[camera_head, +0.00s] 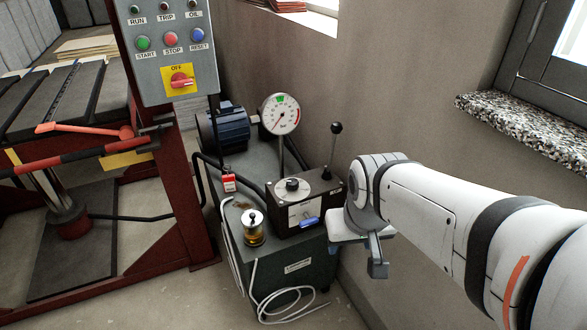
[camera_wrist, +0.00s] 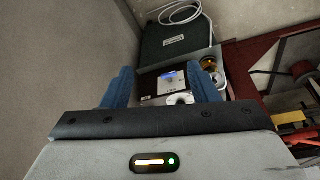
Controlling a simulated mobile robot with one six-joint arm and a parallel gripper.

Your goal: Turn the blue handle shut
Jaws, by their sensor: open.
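The blue handle (camera_head: 309,222) is a small lever on the front of a dark valve block (camera_head: 285,217) with a pale front plate. The block sits on the dark grey power unit (camera_head: 307,264). In the wrist view a small blue patch (camera_wrist: 172,75), seemingly the handle, shows between my fingers. Whether the handle is open or shut is hard to tell. My gripper (camera_head: 362,245) is just right of the block in the head view, apart from the handle. In the wrist view its blue fingers (camera_wrist: 160,76) are spread and empty.
A black-knobbed lever (camera_head: 335,150) rises behind the block. A round gauge (camera_head: 280,114), a small amber-filled cup (camera_head: 253,228) and a red tag (camera_head: 229,183) are nearby. A control panel (camera_head: 155,75) and red press frame (camera_head: 190,225) stand left. A wall (camera_head: 395,110) and stone sill (camera_head: 530,120) bound the right.

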